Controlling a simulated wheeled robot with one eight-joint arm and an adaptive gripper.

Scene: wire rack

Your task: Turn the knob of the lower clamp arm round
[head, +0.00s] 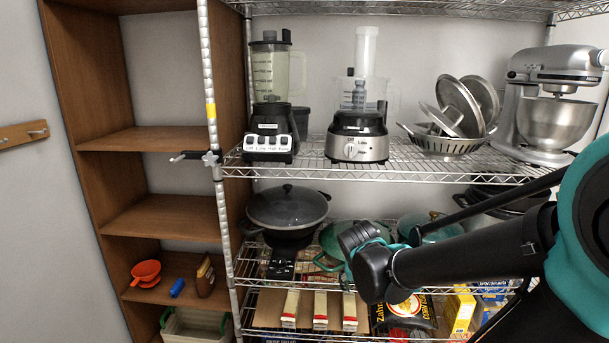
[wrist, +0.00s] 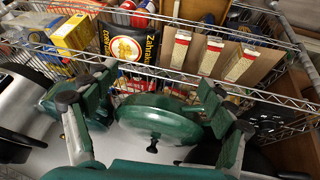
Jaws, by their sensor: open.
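A clamp (head: 210,159) grips the left chrome post of the wire rack at the middle shelf's height. Only this one clamp arm shows in the head view; the wrist view shows none. My gripper (wrist: 157,95) is open and empty, with its two green, grey-tipped fingers wide apart in the wrist view. A green lidded pot (wrist: 158,122) shows between the fingers. In the head view my gripper is right of and below the clamp, mostly hidden behind my wrist.
The wire rack (head: 400,177) holds a blender (head: 270,75), a food processor (head: 357,125) and a stand mixer (head: 550,85). A black lidded pan (head: 287,208) stands below, between the clamp and my arm. A wooden shelf unit (head: 160,217) stands left, behind the clamp.

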